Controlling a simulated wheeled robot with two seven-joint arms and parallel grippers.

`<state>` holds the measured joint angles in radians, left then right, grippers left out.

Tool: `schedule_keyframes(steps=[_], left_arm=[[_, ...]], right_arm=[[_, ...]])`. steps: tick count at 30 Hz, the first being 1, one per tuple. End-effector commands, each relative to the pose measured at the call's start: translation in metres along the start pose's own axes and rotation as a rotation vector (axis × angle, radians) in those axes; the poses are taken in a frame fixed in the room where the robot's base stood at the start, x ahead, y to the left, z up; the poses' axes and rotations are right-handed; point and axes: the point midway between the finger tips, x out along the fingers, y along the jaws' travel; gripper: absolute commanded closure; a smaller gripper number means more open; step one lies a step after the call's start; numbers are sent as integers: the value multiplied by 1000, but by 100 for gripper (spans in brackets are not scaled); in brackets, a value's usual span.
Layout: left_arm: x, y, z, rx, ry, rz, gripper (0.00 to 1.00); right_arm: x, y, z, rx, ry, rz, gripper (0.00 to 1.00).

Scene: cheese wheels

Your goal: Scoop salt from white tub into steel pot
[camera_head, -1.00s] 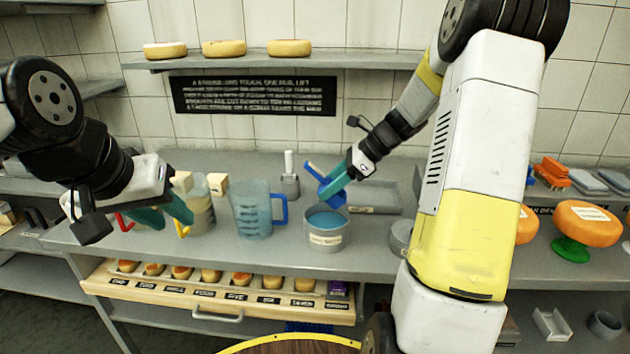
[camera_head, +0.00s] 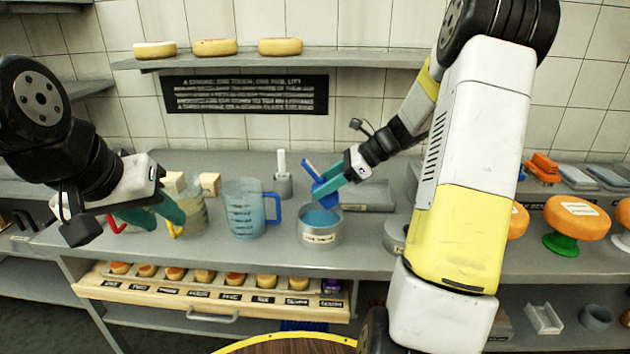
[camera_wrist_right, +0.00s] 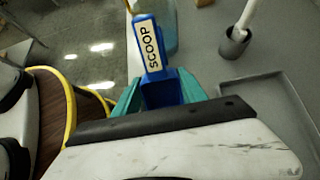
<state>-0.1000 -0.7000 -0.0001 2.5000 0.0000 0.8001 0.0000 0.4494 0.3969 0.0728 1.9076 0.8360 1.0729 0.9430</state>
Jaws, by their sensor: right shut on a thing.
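My right gripper (camera_head: 334,184) is shut on a blue scoop (camera_head: 315,173), which it holds just above a round grey metal pot (camera_head: 320,238). The pot has a pale label and blue contents. In the right wrist view, the scoop (camera_wrist_right: 150,50) shows its "SCOOP" label between my teal fingers (camera_wrist_right: 160,92). I cannot tell whether the scoop holds salt. My left gripper (camera_head: 152,213) appears open, with its fingers apart, in front of the jugs at the left. I cannot make out a white tub; the right arm hides part of the counter.
A clear jug with a blue handle (camera_head: 245,212) stands left of the pot. A small grey holder (camera_head: 282,187) with a white handle stands behind. A shallow grey tray (camera_head: 372,197) lies right of the scoop. Cheese wheels sit on the upper shelf (camera_head: 225,61) and far right.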

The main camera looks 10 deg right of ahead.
Motion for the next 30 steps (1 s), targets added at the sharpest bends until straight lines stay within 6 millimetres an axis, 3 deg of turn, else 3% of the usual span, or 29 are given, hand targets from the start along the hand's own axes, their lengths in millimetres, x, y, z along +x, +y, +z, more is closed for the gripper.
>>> schedule_keyframes(steps=[8,18,30], left_arm=[[0,0,0,0,0,0,66],[0,0,0,0,0,0,66],[0,0,0,0,0,0,66]], right_arm=[[8,0,14,-13,311,-1,90],[19,0,16,-7,629,1,90],[19,0,16,0,694,-1,90]])
